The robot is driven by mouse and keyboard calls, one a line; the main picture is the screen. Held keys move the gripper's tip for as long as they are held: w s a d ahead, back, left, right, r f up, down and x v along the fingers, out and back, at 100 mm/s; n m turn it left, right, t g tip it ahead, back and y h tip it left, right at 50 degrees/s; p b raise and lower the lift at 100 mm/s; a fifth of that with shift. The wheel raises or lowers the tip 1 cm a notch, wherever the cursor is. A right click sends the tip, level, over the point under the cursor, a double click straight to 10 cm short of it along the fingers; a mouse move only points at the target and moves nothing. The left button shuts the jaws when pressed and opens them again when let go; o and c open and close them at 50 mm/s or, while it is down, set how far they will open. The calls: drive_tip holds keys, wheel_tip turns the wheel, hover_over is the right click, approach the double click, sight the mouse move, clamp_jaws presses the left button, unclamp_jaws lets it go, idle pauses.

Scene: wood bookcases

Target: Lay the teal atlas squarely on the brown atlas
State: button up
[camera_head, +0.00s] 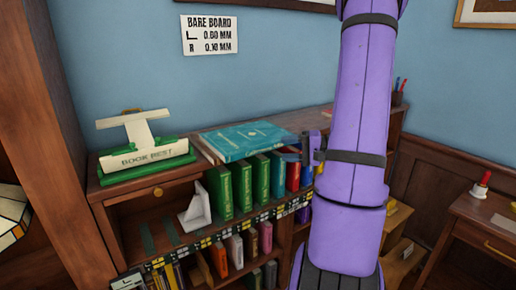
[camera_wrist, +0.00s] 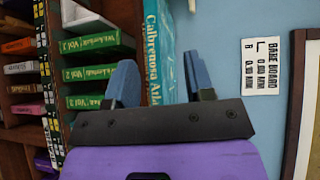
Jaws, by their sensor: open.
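The teal atlas (camera_head: 240,139) lies flat on top of the bookcase, its right end near my gripper (camera_head: 293,150). In the wrist view, the teal atlas (camera_wrist: 157,45) shows its lettered spine between the two blue fingers of my gripper (camera_wrist: 158,62). My gripper is open, with one finger on either side of the spine's line and gaps to both. I cannot tell whether the fingertips reach past the spine. A pale and brown edge (camera_head: 206,151) shows under the atlas's left end; I cannot tell whether this is the brown atlas.
A green and cream book rest (camera_head: 147,158) stands on the bookcase top (camera_head: 150,183), left of the atlas. A blue wall with a sign (camera_head: 209,34) rises behind. A side table (camera_head: 480,215) stands at right.

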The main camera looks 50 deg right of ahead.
drive_tip(key=a+r+n+g, duration=0.2)
drive_tip(key=a+g, duration=0.2)
drive_tip(key=a, duration=0.3)
drive_tip(key=s+a+r+n+g, duration=0.1)
drive_tip(key=a+r+n+g, duration=0.15)
drive_tip(key=a, duration=0.45)
drive_tip(key=a+r+n+g, duration=0.2)
drive_tip(key=a+g, duration=0.3)
drive_tip(key=a, duration=0.2)
drive_tip(key=s+a+r+n+t+h, duration=0.3)
drive_tip(key=s+a+r+n+h, duration=0.2)
drive_tip(key=s+a+r+h, duration=0.2)
drive_tip(key=shift+s+a+h, duration=0.5)
drive_tip(key=shift+s+h, duration=0.55)
drive_tip(key=shift+h, duration=0.15)
drive_tip(key=shift+d, duration=0.1)
